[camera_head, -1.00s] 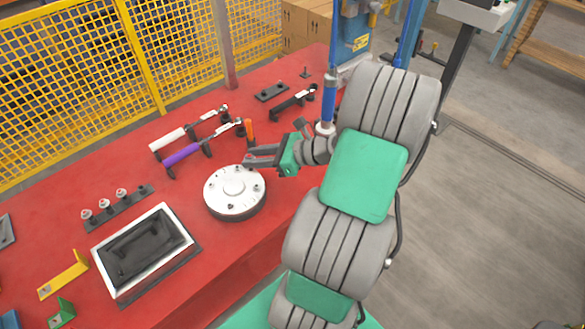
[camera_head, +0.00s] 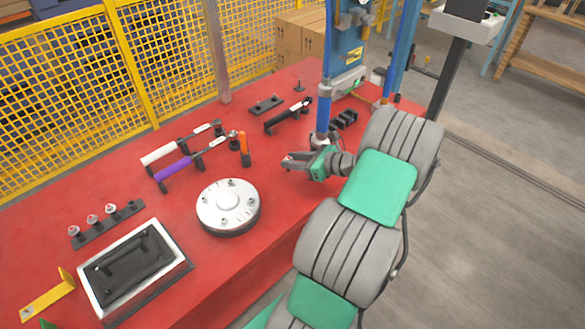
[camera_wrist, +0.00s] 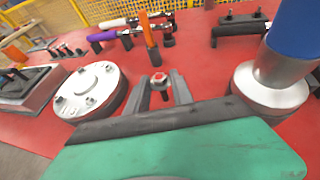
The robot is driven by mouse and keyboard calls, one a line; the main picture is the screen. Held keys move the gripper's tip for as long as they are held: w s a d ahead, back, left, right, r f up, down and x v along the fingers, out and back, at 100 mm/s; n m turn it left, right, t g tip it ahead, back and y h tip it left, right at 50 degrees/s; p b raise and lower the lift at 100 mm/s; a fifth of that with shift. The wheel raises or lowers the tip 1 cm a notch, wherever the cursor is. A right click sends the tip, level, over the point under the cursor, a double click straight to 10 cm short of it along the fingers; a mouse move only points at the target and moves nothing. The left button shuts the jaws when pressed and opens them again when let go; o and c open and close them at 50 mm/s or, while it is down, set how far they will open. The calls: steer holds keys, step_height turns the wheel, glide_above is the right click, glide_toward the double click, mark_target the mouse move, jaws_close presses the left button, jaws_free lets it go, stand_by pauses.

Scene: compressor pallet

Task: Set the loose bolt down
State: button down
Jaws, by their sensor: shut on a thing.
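My gripper (camera_head: 290,163) is shut on a bolt with a red-marked head. The bolt (camera_wrist: 158,78) shows between the two fingertips in the wrist view, its head up; it is too small to make out clearly in the head view. My gripper is over the red table, right of the round silver cover (camera_head: 228,202) and apart from it. The cover also shows left of the fingers in the wrist view (camera_wrist: 90,88). It carries several small bolts on its top. I cannot tell whether the held bolt touches the table.
A blue column with a silver foot (camera_head: 321,138) stands close behind my gripper. An orange-handled tool (camera_head: 244,148), purple-handled tool (camera_head: 172,168) and white-handled tool (camera_head: 160,153) stand behind the cover. A silver-rimmed tray (camera_head: 181,262) is front left. Red table (camera_head: 275,205) is bare between cover and gripper.

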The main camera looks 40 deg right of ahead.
steer(key=shift+w+d+f, duration=0.15)
steer(key=shift+w+f, duration=0.1)
steer(key=shift+f, duration=0.15)
steer(key=shift+w+f, duration=0.1)
steer(key=shift+f, duration=1.5)
steer(key=shift+f, duration=0.15)
steer(key=c, duration=1.1)
jaws_free()
